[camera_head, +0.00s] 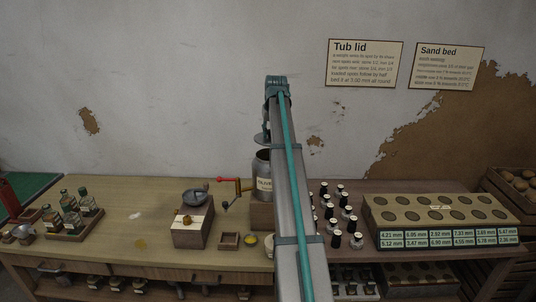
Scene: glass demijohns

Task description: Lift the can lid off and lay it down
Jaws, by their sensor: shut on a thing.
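The grey metal can (264,168) stands on a wooden block, with a pale label on its front and its dark round mouth uncovered. The can lid (261,138), a thin grey disc, is in the air a little above the mouth, apart from it. My gripper (267,126) shows only in part at the left edge of my arm, above the lid. It is shut on the lid and holds it roughly level. My arm covers the right side of the can, part of the lid and most of the fingers.
A wooden grinder (192,228) with a metal bowl and a red-handled crank (228,180) stand left of the can. A small square tray (229,240) lies in front. The table's left middle (130,215) is fairly clear.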

